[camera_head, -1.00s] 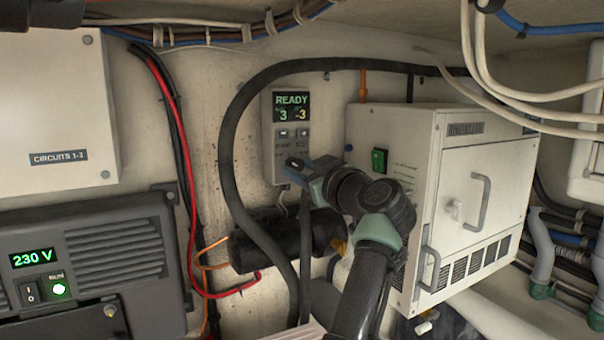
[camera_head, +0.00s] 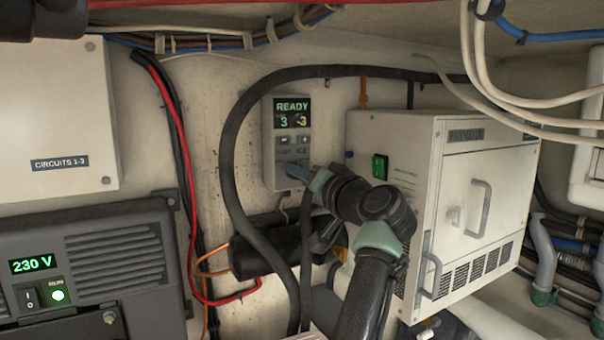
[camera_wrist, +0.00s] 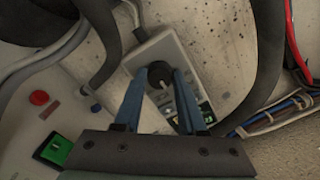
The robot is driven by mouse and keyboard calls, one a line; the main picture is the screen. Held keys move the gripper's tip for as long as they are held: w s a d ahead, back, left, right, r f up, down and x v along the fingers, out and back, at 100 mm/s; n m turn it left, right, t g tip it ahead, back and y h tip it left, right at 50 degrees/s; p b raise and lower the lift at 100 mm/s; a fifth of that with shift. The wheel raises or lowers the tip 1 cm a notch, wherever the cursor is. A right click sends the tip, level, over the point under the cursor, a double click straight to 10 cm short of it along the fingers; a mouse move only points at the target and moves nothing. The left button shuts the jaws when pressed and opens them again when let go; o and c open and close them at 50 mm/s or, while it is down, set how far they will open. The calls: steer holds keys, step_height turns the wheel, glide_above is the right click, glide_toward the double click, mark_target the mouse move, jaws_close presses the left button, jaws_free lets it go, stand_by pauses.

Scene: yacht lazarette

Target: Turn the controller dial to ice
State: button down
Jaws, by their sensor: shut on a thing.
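The controller (camera_head: 268,140) is a slim light-grey box on the back wall. Its screen (camera_head: 292,112) reads READY, with a 3 in green and a 3 in yellow below. Two small buttons sit under the screen. In the wrist view the controller (camera_wrist: 190,65) is tilted, with its black round dial (camera_wrist: 160,74) carrying a pale pointer mark. My gripper (camera_wrist: 158,80) has its two blue fingers on either side of the dial, shut on it.
A white cabinet (camera_head: 390,150) with a green switch (camera_head: 380,167) stands close to the right. A thick black hose (camera_head: 228,150) loops around the controller's left and top. A black cylinder (camera_head: 262,248) lies below. A 230 V unit (camera_head: 100,260) is at the lower left.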

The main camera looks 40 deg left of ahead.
steer(key=shift+m+p, duration=0.7)
steer(key=shift+m, duration=1.6)
steer(key=shift+c, duration=2.4)
jaws_free()
steer(key=b+v, duration=0.6)
steer(key=v, duration=0.7)
